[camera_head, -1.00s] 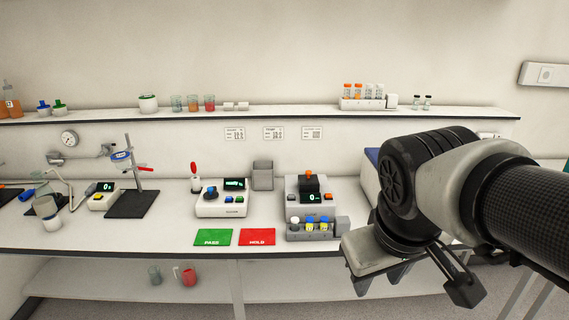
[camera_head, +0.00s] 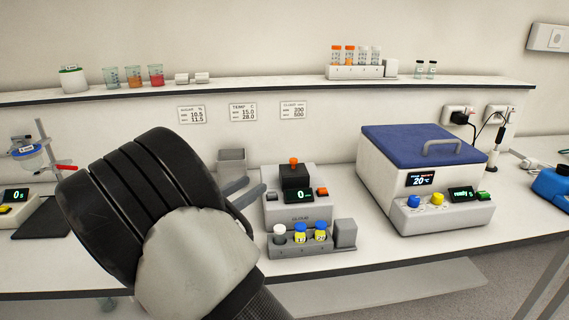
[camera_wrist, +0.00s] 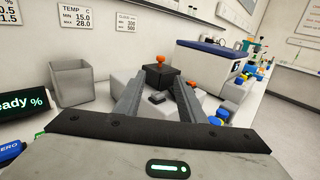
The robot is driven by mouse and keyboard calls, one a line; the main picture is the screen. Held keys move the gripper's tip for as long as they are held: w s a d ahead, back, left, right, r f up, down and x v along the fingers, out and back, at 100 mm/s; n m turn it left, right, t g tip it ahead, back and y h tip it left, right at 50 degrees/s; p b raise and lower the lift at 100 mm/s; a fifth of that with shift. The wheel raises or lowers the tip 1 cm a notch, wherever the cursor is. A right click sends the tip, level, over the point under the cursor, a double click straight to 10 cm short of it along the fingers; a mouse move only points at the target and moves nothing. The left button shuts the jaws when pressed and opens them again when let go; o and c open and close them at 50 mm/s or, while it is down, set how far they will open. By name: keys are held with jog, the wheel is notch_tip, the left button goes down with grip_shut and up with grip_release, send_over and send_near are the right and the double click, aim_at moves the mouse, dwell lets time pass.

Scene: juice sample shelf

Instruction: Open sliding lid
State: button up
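A grey instrument (camera_head: 290,205) stands on the bench, its display reading 0. On top is a black block (camera_head: 295,177) with an orange knob (camera_head: 293,161), which looks like the sliding lid; it sits over the instrument. In the wrist view the black block (camera_wrist: 160,76) and orange knob (camera_wrist: 161,59) are straight ahead, beyond my fingertips. My gripper (camera_head: 245,190) is left of the instrument in the head view. In the wrist view my gripper (camera_wrist: 157,88) is open, with nothing between its fingers. My wrist hides part of the bench to the left.
A grey bin (camera_head: 231,160) is behind my gripper. A machine with a blue lid (camera_head: 424,145) stands at right. A shelf (camera_head: 250,91) with beakers and tubes runs above.

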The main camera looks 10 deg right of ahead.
aim_at(291, 161)
jog(key=b+x, duration=0.1)
jog(key=x, duration=1.6)
jog(key=shift+d, duration=0.15)
grip_shut()
